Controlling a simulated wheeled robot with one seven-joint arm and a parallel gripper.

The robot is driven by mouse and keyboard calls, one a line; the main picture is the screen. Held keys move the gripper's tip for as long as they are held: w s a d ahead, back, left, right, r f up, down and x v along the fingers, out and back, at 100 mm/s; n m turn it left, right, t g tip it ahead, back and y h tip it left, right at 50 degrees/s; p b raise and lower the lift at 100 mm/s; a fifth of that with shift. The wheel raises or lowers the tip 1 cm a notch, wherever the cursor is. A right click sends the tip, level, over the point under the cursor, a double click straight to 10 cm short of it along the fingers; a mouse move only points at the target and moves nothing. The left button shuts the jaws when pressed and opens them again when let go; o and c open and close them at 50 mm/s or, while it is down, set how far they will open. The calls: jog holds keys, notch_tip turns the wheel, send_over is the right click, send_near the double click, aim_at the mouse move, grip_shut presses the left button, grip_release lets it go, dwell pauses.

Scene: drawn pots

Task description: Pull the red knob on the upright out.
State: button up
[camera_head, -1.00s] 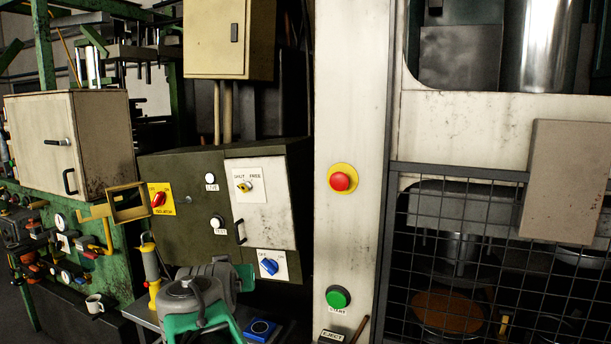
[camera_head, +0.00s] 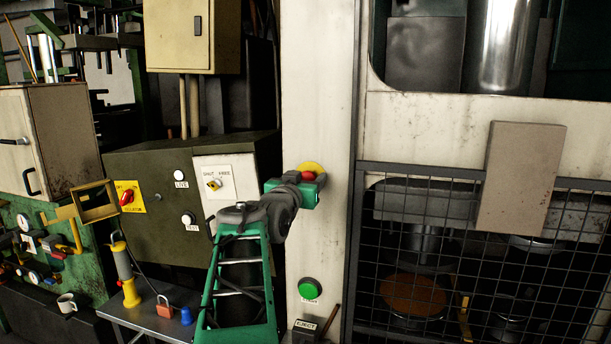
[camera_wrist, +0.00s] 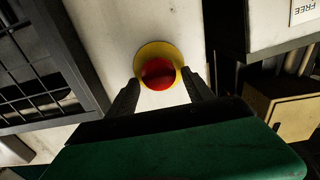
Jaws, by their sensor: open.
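The red knob (camera_wrist: 159,73) sits on a yellow round plate (camera_wrist: 146,52) on the pale upright (camera_head: 318,60). In the head view the knob (camera_head: 308,176) shows only in part, with my gripper just in front and to its left. My gripper (camera_wrist: 161,90) is open in the wrist view, with one dark finger on each side of the knob's near edge. I cannot tell whether the fingers touch it. My green and grey arm hides part of the upright and the panel behind.
A green START button (camera_head: 310,289) is lower on the upright. A wire mesh guard (camera_head: 440,260) stands to the right. A dark green control box (camera_head: 150,200) with switches is to the left. A small bench (camera_head: 150,318) holds a red padlock (camera_head: 165,308).

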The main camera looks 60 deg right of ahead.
jog(key=shift+c, duration=0.6)
jog(key=shift+a, duration=0.1)
grip_shut()
